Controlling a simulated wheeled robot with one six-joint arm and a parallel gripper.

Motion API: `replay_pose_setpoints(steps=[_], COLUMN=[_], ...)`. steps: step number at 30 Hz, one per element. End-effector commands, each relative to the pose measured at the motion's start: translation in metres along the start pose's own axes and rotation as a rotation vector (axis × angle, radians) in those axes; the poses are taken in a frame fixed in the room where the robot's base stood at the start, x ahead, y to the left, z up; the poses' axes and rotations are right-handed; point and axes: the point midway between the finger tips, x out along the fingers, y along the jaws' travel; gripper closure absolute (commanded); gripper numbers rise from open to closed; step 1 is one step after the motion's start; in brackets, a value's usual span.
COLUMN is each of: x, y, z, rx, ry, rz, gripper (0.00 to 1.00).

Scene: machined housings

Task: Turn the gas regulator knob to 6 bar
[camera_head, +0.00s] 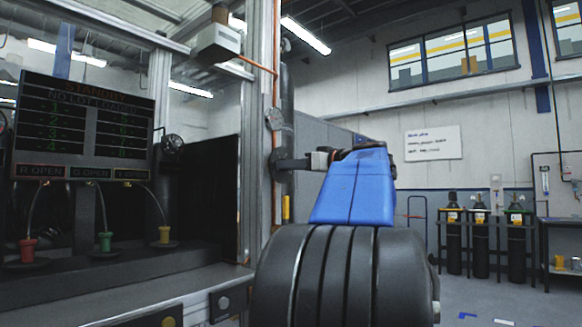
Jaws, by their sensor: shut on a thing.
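The gas regulator's round gauge (274,119) is mounted on the metal column, seen at a steep angle, so its dial and needle cannot be read. Below it, my gripper (281,164) reaches left from the end of my blue arm to the column. It is shut on the regulator knob, which is small and mostly hidden by the dark fingers. The knob's markings and setting cannot be made out.
A dark display panel (84,128) reading STANDBY hangs at the left, above red (27,250), green (105,241) and yellow (165,235) fittings on a bench. Gas cylinders (480,235) stand in a rack at the far right.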

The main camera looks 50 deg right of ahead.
Motion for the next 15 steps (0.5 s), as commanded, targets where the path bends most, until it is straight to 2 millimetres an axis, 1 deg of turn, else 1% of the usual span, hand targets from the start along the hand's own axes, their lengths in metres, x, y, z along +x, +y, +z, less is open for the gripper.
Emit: replay_pose_setpoints(steps=[8,15], x=[-0.0001,-0.0001], y=[-0.0002,-0.0006], z=[-0.0001,-0.0003], rx=[0.065,0.232], ry=[0.0,0.0], rz=[0.0,0.0], gripper=[0.9,0.9])
